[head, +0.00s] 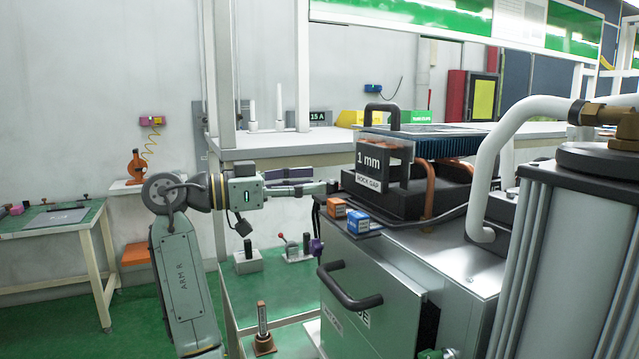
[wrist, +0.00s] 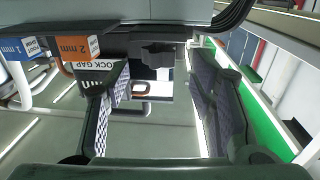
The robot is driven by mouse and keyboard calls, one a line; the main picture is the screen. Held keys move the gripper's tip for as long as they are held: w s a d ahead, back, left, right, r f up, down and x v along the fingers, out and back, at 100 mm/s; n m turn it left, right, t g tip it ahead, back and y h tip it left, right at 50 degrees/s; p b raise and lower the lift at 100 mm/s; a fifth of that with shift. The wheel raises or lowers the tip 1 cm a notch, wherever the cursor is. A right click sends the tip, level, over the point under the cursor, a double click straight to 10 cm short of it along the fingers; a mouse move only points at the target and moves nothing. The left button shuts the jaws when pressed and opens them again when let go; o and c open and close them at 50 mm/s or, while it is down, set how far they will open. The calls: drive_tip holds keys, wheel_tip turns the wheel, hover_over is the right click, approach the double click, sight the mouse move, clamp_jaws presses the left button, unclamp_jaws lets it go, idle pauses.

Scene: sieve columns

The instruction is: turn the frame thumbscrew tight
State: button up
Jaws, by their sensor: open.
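A dark lobed knob, which looks like the frame thumbscrew (wrist: 160,56), sits at the upper middle of the wrist view on a dark frame. In the head view a small dark knob (head: 333,186) shows at the left side of the machine, just past my fingertips. My gripper (head: 318,187) reaches level toward it from the left. In the wrist view my gripper (wrist: 158,80) is open, with its two patterned pads apart and nothing held. The knob appears between and beyond the fingertips. I cannot tell whether a finger touches it.
A black block with a "1 mm" sign (head: 370,158) stands on the machine. Orange (head: 337,207) and blue (head: 358,222) labelled boxes sit on a ledge below it. A black handle (head: 350,290) juts out lower down. A white shelf bench (head: 270,143) stands behind my arm.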

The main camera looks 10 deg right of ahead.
drive_tip(key=s+a, duration=0.1)
drive_tip(key=a, duration=0.8)
